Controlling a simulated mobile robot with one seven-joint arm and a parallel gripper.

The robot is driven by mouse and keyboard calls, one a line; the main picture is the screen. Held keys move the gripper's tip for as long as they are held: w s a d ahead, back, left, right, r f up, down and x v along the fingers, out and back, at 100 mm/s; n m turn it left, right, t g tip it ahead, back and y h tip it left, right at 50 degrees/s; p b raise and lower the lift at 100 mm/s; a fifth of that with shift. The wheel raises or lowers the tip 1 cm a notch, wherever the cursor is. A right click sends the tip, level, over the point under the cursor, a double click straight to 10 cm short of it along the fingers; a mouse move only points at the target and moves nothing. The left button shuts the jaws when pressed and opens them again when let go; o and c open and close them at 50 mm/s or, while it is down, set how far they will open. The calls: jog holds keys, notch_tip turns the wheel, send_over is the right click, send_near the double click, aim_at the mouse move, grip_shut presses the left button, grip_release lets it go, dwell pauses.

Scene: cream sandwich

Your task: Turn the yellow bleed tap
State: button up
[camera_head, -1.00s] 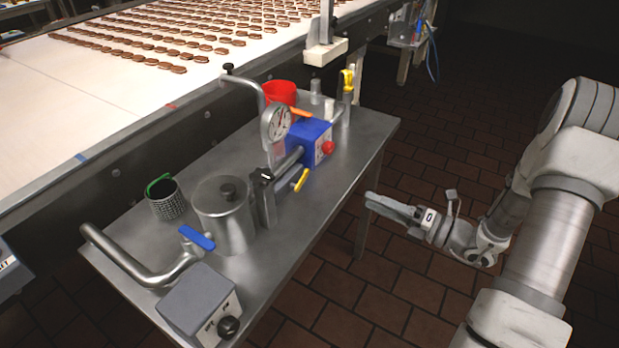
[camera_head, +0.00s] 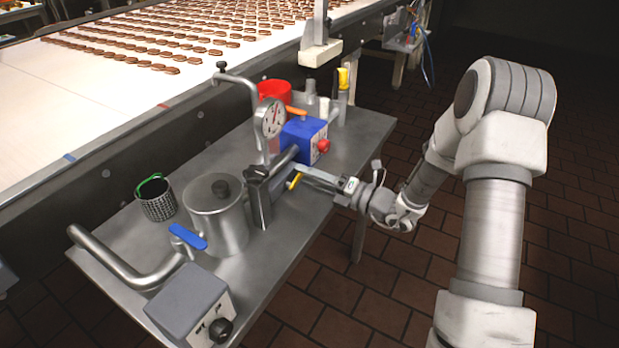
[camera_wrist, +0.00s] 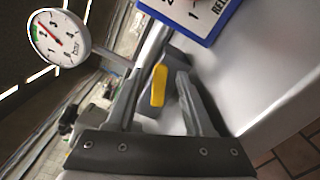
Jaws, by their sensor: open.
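The yellow bleed tap (camera_head: 295,181) is a small yellow lever on the metal pipework, beside the dark grey upright block. In the wrist view the yellow lever (camera_wrist: 158,86) stands between my two fingers, nearer the left one. My gripper (camera_wrist: 160,85) is open, with a finger on either side of the lever, and I cannot tell whether either finger touches it. In the head view my gripper (camera_head: 308,175) reaches in from the right, just above and beside the tap. The lever's pivot is partly hidden.
A blue box (camera_head: 303,137) with a red knob sits behind the tap. A pressure gauge (camera_head: 270,117) stands on the pipe. A steel pot (camera_head: 219,215), a blue-handled valve (camera_head: 188,237) and a grey control box (camera_head: 190,305) are to the left. The table's front right is clear.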

jog(key=shift+c, duration=0.3)
grip_shut()
dwell(0.3)
jog(key=n, duration=0.1)
jog(key=r+n, duration=0.1)
jog(key=shift+s+a+n+p, duration=0.1)
jog(key=shift+s+n+p, duration=0.05)
jog(key=shift+n+p, duration=0.25)
jog(key=n, duration=0.2)
jog(key=shift+s+a+r+n, duration=0.2)
jog(key=shift+s+r+n, duration=0.05)
jog(key=shift+s+n, duration=0.05)
jog(key=n, duration=0.2)
jog(key=s+n, duration=0.1)
jog(key=n, duration=0.1)
jog(key=a+n+b, duration=0.1)
jog(key=n, duration=0.1)
jog(key=shift+s+r, duration=0.25)
jog(key=shift+r, duration=0.1)
jog(key=shift+n, duration=0.3)
jog(key=shift+o, duration=0.3)
grip_release()
